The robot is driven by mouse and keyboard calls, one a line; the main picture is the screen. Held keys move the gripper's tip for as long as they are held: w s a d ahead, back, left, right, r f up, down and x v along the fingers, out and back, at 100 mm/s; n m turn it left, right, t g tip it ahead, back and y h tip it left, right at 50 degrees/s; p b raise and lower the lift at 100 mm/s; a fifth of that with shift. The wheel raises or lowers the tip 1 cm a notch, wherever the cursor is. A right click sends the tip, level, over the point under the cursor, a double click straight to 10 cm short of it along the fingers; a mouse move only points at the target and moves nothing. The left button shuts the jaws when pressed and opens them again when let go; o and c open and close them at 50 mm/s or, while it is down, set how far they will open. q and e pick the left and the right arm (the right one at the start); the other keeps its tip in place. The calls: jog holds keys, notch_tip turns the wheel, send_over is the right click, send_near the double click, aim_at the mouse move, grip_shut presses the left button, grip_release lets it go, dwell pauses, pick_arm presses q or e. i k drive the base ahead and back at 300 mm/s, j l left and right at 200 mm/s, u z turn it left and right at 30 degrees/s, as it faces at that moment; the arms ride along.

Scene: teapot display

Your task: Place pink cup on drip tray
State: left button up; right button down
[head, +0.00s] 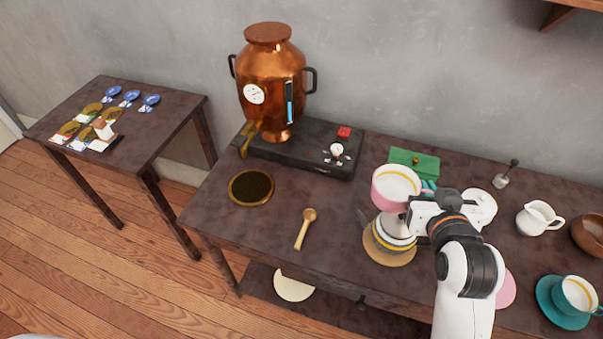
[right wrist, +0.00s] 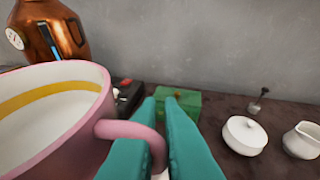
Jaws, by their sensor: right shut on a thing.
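The pink cup (head: 396,186) is upright in the air above a stack of dishes, with a white inside and a yellow band. My right gripper (head: 413,207) is shut on its handle; the teal fingers (right wrist: 165,135) pinch the handle of the pink cup (right wrist: 60,120) in the right wrist view. The drip tray (head: 251,187), a round dark disc with a brass rim, lies bare on the table to the left, below the urn's tap. My left gripper is not in view.
The copper urn (head: 272,85) stands on a black base (head: 310,149) behind the drip tray. A wooden spoon (head: 305,229) lies between tray and dish stack (head: 390,236). A green box (head: 414,163), white creamer (head: 539,217) and teal cup (head: 575,296) stand at the right.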

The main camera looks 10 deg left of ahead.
aim_at(254, 187)
jog(key=i+j, duration=0.1)
jog(key=j, duration=1.55)
jog(key=i+j, duration=0.15)
jog(key=j, duration=0.7)
